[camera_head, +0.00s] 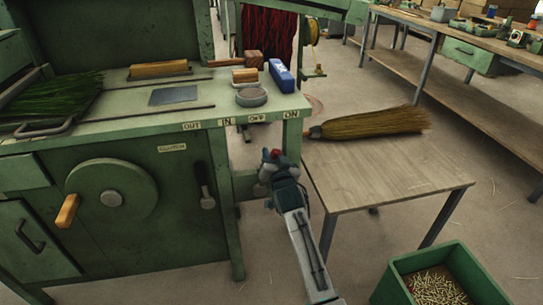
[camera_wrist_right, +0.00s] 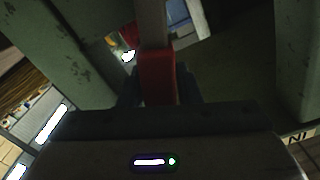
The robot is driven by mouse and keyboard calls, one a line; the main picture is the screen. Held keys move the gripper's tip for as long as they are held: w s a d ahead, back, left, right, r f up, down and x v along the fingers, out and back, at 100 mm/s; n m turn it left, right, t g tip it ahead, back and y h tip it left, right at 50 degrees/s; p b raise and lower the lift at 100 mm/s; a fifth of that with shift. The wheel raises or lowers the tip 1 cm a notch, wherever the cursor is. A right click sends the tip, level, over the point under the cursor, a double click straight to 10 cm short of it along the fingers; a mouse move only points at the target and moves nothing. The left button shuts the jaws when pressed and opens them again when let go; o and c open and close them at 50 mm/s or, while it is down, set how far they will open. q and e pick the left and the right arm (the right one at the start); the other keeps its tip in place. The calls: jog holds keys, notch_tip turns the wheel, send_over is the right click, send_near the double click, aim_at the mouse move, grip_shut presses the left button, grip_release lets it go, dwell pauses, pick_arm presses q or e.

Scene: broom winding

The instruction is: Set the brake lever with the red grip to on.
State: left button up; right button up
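The red grip (camera_head: 276,153) of the brake lever shows at the right front of the green machine (camera_head: 130,155), below the OFF label (camera_head: 257,118) and ON label (camera_head: 291,114). My right gripper (camera_head: 272,164) is at this grip and hides most of the lever. In the right wrist view the red grip (camera_wrist_right: 158,75) sits between the two dark fingers, which appear to press on both its sides. The grey lever bar (camera_wrist_right: 152,22) runs on beyond it. I cannot tell exactly which label the lever is at. My left gripper is not in view.
A wooden table (camera_head: 385,172) with a broom (camera_head: 375,123) stands right of the gripper. A green bin (camera_head: 440,262) is at the lower right. A clutch lever (camera_head: 207,190) and a crank wheel (camera_head: 112,198) are on the machine's front. The machine's leg is close by.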

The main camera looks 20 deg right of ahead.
jog(key=shift+o, duration=1.2)
jog(key=shift+r, duration=0.1)
